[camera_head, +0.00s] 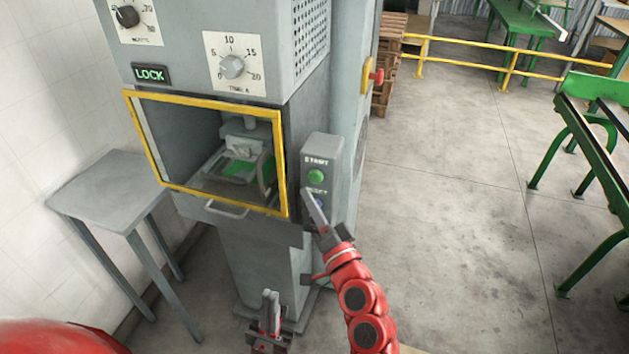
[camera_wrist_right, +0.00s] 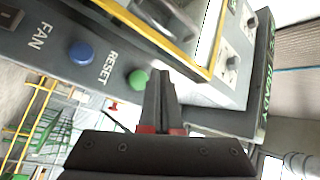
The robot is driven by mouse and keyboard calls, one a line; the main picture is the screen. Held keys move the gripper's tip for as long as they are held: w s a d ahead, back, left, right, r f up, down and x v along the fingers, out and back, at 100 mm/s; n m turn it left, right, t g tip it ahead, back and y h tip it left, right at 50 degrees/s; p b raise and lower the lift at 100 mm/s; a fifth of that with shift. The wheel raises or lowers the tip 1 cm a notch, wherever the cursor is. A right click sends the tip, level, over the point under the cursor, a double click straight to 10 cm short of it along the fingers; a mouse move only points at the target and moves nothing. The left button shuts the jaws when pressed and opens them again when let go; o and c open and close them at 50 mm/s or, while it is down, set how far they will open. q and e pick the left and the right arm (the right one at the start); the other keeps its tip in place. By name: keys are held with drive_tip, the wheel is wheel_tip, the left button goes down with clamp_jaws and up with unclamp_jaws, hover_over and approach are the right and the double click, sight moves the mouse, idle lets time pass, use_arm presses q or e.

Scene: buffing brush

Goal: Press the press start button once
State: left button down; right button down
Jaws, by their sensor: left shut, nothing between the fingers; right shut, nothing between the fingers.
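The green start button (camera_head: 316,177) sits on a grey control box on the press's right side, under the word START. The green button also shows in the right wrist view (camera_wrist_right: 138,79), just left of the fingertips. My right gripper (camera_head: 308,196) is shut and empty, with its tips in front of the box, just below the start button in the head view. It partly covers the blue reset button, which shows clearly in the right wrist view (camera_wrist_right: 81,54). I cannot tell whether the tips touch the box. My left gripper (camera_head: 269,298) is shut, low in front of the press.
The press door (camera_head: 206,105) has a yellow frame and looks closed, with a green item behind its window. A LOCK sign (camera_head: 151,74) is lit above. A grey side table (camera_head: 105,185) stands left.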

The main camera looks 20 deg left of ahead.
sight(310, 175)
drive_tip(key=shift+w+b, duration=0.5)
drive_tip(key=shift+w, duration=0.8)
idle(1.1)
drive_tip(key=shift+w+b, duration=0.3)
drive_tip(key=shift+w, duration=0.1)
drive_tip(key=shift+w+b, duration=0.4)
drive_tip(key=shift+w, duration=0.1)
idle(0.6)
drive_tip(key=shift+s, duration=0.95)
drive_tip(key=shift+s+r+p, duration=0.1)
drive_tip(key=shift+s+p, duration=0.75)
drive_tip(key=shift+s, duration=1.65)
